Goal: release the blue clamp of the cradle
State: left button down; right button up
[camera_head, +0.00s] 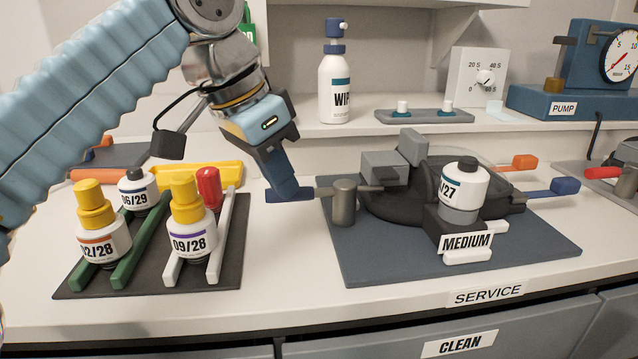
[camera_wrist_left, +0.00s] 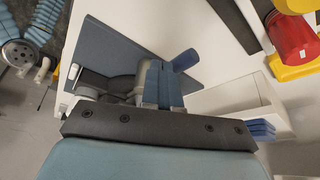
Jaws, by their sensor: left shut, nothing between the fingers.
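The dark cradle (camera_head: 395,205) sits on a blue-grey mat (camera_head: 375,265). At its left a grey metal post (camera_head: 344,203) carries a clamp bar, with a blue handle (camera_head: 289,195) pointing left. My left gripper (camera_head: 283,180) comes down from above with its fingers together and empty, its tips at the blue handle. In the left wrist view the closed fingers (camera_wrist_left: 162,88) overlap the blue handle (camera_wrist_left: 186,60); whether they touch cannot be told. A white bottle (camera_head: 463,186) stands in the cradle behind a MEDIUM label. My right gripper is not in view.
An orange lever (camera_head: 525,161) and another blue lever (camera_head: 564,187) stick out at the cradle's right. A rack (camera_head: 130,268) with several bottles stands at left, near my left arm. A shelf (camera_head: 290,118) runs behind. The bench front between rack and mat is clear.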

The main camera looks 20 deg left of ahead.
pick_arm(q)
jog(key=shift+f+b, duration=1.55)
jog(key=shift+f, duration=0.4)
jog(key=shift+w+a+r, duration=0.1)
